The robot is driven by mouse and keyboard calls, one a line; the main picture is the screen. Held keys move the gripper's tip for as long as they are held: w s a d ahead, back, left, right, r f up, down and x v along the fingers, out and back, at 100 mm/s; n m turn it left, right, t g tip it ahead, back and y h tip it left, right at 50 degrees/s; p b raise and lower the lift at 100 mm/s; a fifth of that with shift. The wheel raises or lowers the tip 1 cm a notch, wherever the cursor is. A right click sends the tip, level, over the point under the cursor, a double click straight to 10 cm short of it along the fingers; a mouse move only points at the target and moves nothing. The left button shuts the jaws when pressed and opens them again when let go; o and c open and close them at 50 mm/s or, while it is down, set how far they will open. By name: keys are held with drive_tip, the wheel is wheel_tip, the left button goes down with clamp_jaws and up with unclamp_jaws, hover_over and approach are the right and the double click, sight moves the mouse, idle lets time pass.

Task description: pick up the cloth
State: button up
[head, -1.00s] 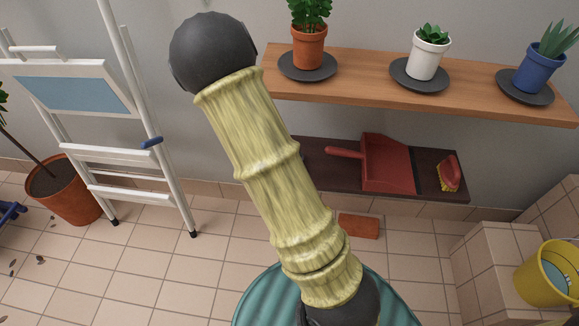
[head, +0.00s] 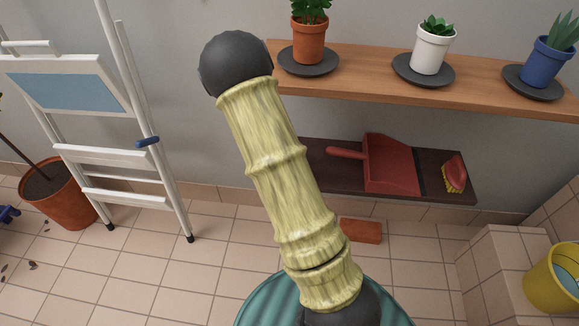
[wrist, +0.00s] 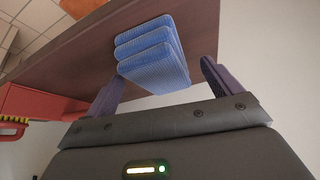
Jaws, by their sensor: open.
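The cloth (wrist: 152,55) is blue, folded into a small stack of layers, and lies on the dark lower shelf (wrist: 75,60) in the wrist view. My gripper (wrist: 163,70) is open, one finger towards each side of the cloth's near end. The fingers are not closed on it, and I cannot tell how deep it sits between them. In the head view my own arm covers the middle of the picture, and neither cloth nor gripper shows there.
The dark shelf (head: 432,190) also bears a red dustpan (head: 390,165) and a red brush (head: 454,172), to the right of my arm. Above it, a wooden shelf (head: 470,92) holds potted plants on saucers. A stepladder (head: 125,150) stands left. A brick (head: 361,231) lies below.

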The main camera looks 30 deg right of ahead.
drive_tip(key=shift+w+d+f, duration=0.15)
drive_tip(key=shift+f, duration=0.2)
drive_tip(key=c, duration=1)
